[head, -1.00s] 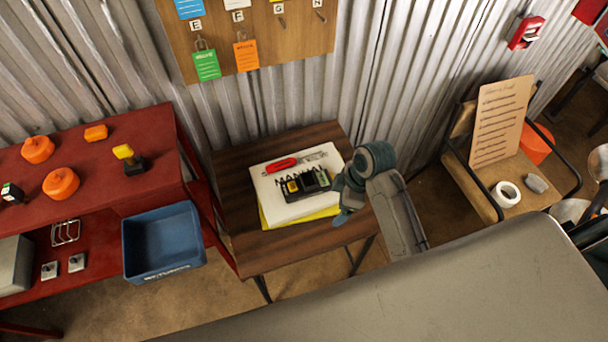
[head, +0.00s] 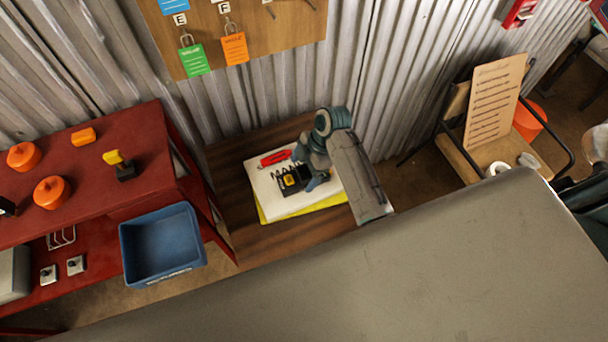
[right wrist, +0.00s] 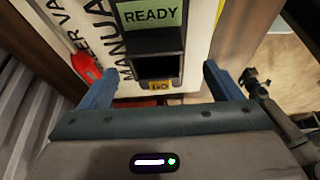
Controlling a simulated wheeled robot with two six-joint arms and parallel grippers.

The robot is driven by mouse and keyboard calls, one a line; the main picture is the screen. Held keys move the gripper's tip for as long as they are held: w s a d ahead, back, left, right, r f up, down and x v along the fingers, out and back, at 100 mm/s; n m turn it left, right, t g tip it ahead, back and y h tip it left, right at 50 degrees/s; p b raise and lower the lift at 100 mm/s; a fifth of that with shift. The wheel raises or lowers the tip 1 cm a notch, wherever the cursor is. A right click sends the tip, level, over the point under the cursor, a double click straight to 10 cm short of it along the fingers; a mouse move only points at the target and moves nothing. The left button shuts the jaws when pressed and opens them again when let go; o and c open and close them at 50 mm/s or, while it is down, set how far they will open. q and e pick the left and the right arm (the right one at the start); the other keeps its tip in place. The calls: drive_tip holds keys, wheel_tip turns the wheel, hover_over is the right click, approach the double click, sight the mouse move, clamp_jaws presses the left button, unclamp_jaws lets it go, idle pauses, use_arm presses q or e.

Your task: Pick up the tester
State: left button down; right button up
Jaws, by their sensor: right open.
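The tester (head: 290,182) is a small dark device with a yellow part, lying on a white manual (head: 285,208) on the small wooden table (head: 228,178). In the right wrist view the tester (right wrist: 160,45) shows a green screen reading READY, a dark recess and a yellow label. My right gripper (head: 307,171) is open over the right part of the tester and hides some of it. In the right wrist view its two fingers (right wrist: 161,78) stand apart, one on each side of the tester's near end. I cannot tell whether they touch it. My left gripper is not in view.
A red-handled tool (head: 277,157) lies on the manual beside the tester. A yellow sheet or booklet (head: 322,203) is under the manual. A red shelf unit (head: 150,130) with a blue bin (head: 162,245) stands left. A large grey surface (head: 330,265) fills the foreground.

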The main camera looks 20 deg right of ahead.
sight(300, 175)
drive_tip(key=p+x, duration=0.1)
drive_tip(key=x, duration=0.2)
drive_tip(key=shift+w, duration=0.1)
drive_tip(key=shift+a+f, duration=0.15)
drive_tip(key=shift+f, duration=0.15)
drive_tip(key=c, duration=1.2)
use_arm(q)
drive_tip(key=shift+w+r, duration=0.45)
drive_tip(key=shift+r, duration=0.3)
use_arm(e)
drive_tip(key=shift+c, duration=0.2)
drive_tip(key=shift+r, duration=0.2)
